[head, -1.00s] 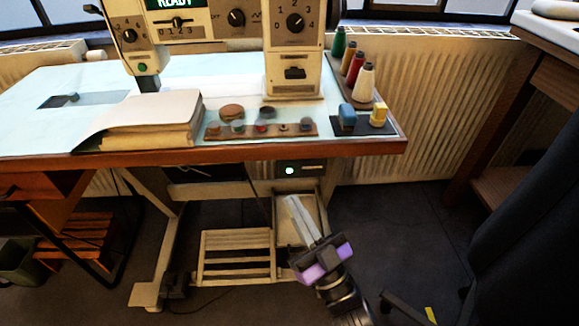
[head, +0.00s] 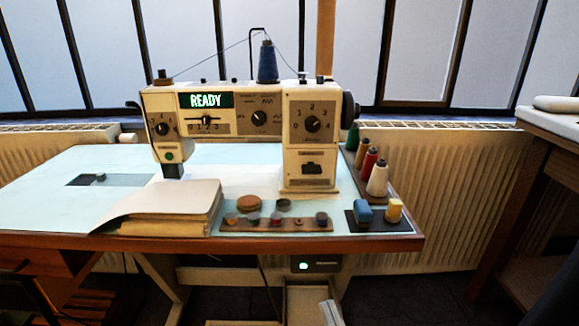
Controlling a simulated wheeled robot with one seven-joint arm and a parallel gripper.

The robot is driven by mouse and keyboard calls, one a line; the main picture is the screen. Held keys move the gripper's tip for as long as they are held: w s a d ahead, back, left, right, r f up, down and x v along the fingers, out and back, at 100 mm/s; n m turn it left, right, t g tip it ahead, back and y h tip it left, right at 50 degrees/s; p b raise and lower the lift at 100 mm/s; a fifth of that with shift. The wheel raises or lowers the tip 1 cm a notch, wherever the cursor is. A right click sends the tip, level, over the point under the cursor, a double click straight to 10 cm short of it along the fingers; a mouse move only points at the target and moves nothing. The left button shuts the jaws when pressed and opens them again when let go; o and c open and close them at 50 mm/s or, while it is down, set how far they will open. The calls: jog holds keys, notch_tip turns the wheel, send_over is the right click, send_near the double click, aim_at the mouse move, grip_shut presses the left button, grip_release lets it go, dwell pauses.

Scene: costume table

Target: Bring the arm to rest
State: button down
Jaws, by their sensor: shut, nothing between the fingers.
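Only the pale fingertips of my gripper (head: 331,313) show, at the bottom edge of the head view. They are shut with nothing between them, below the front edge of the sewing table (head: 180,240). The rest of my gripper and arm is out of the picture. A cream sewing machine (head: 311,150) with a lit READY display stands on the table.
A book or paper stack (head: 165,208), a strip of buttons (head: 276,222), thread spools (head: 377,181) and blue and yellow blocks (head: 363,211) lie on the table. A radiator (head: 440,200) stands behind. A wooden desk (head: 500,240) is at right.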

jog(key=s+d+f+m+g+h, duration=0.2)
jog(key=s+d+g+h, duration=0.15)
jog(key=s, duration=0.75)
jog(key=s+d+f+m+g+h+p, duration=0.15)
jog(key=s+d, duration=0.35)
jog(key=s, duration=0.6)
jog(key=s+d+f+m+g+h, duration=0.1)
jog(key=s+d+g+h, duration=0.25)
jog(key=s, duration=0.75)
notch_tip(320, 180, up, 26)
jog(key=p, duration=2.6)
jog(key=shift+w+d, duration=0.35)
